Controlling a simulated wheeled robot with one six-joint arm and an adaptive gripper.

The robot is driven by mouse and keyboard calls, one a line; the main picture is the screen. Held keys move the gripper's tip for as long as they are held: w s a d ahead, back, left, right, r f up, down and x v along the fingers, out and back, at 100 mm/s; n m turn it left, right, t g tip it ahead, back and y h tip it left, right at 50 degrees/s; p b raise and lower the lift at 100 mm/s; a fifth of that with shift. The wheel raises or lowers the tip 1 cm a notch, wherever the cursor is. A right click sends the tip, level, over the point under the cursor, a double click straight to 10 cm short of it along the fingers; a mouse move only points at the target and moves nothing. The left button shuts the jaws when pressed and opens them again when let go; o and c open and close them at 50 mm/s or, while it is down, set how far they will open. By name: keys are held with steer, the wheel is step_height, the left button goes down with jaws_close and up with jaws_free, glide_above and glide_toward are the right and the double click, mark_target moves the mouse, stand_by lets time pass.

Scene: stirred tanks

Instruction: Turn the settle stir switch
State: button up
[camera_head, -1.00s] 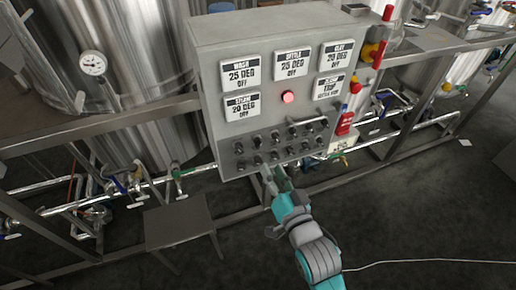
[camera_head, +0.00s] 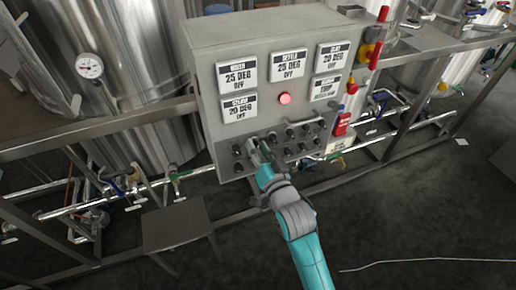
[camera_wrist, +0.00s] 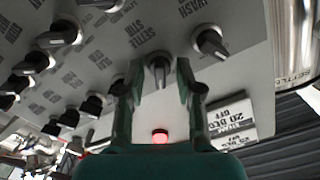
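The settle stir switch (camera_wrist: 158,72) is a dark rotary knob on the grey panel. The upside-down label "SETTLE STIR" (camera_wrist: 138,36) shows beside it in the wrist view. My gripper (camera_wrist: 160,68) is open, with one finger on each side of this knob and a gap showing on both sides. I cannot tell whether either finger touches it. In the head view, my gripper (camera_head: 258,147) is at the left part of the knob rows and hides the knob behind it.
The control cabinet (camera_head: 208,60) carries several display plates and a lit red lamp (camera_head: 284,99). Other knobs stand close by, one (camera_wrist: 210,43) to the right in the wrist view. A small metal table (camera_head: 172,230) stands below left. Pipes and tanks (camera_head: 140,60) are behind.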

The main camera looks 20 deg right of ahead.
jaws_close()
steer(key=shift+n, duration=0.4)
steer(key=n, duration=0.5)
steer(key=shift+n, duration=0.3)
steer(key=n, duration=0.5)
steer(key=shift+n, duration=0.4)
jaws_free()
